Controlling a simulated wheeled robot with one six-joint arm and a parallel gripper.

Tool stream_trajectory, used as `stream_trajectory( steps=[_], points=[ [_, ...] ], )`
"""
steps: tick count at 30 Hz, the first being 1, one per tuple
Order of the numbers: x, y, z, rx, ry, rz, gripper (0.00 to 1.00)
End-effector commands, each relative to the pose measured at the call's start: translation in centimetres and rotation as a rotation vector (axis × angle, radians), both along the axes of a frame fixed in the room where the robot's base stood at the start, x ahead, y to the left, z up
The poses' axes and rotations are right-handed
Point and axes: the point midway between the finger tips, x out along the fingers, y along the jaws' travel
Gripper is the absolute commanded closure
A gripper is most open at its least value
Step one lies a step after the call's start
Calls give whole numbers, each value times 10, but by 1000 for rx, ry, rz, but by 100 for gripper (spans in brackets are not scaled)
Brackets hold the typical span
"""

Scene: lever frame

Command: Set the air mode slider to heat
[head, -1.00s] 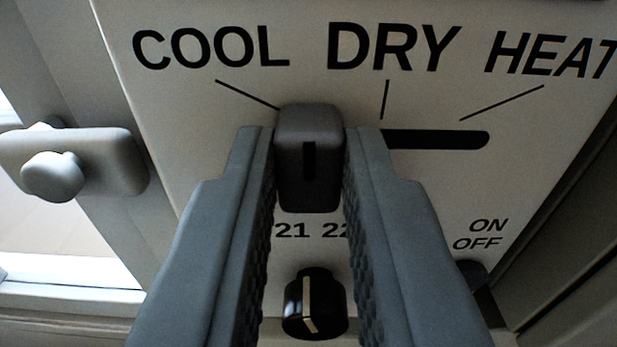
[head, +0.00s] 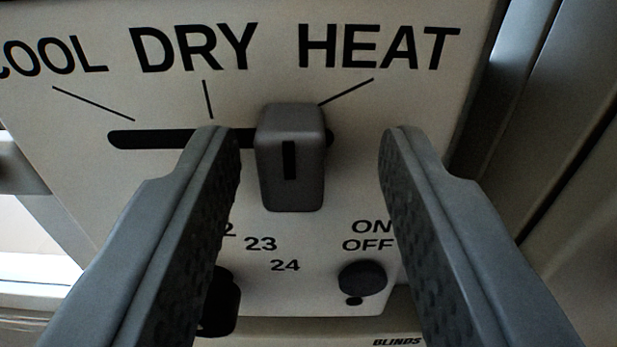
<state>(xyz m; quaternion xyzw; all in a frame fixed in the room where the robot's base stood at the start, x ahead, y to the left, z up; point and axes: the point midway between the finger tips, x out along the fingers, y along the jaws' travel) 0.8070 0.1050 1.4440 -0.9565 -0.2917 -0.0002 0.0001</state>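The air mode slider (head: 290,160) is a dark grey knob with a black slot mark, in a horizontal black track (head: 160,139) on a pale panel. It sits near the right end of the track, below the end of the line from the HEAT label (head: 378,47). The DRY label (head: 194,48) and the partly cut-off COOL label (head: 52,57) are to its left. My gripper (head: 302,140) is open, with one finger on each side of the knob. A gap shows on both sides, wider on the right.
Below the slider are a black temperature dial (head: 222,303), partly behind my left finger, and a round ON/OFF knob (head: 362,278). A BLINDS label (head: 397,342) shows at the bottom. A dark grooved frame (head: 560,150) stands right of the panel.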

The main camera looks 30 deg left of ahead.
Motion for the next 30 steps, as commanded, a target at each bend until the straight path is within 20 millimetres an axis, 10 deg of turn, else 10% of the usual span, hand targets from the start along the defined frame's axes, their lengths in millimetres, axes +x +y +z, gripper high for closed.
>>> stream_trajectory(
  steps=[8, 30],
  points=[
    [-11, -8, 1, 0, 0, -2, 60],
    [-125, -85, 0, 0, 0, -3, 60]
  ],
)
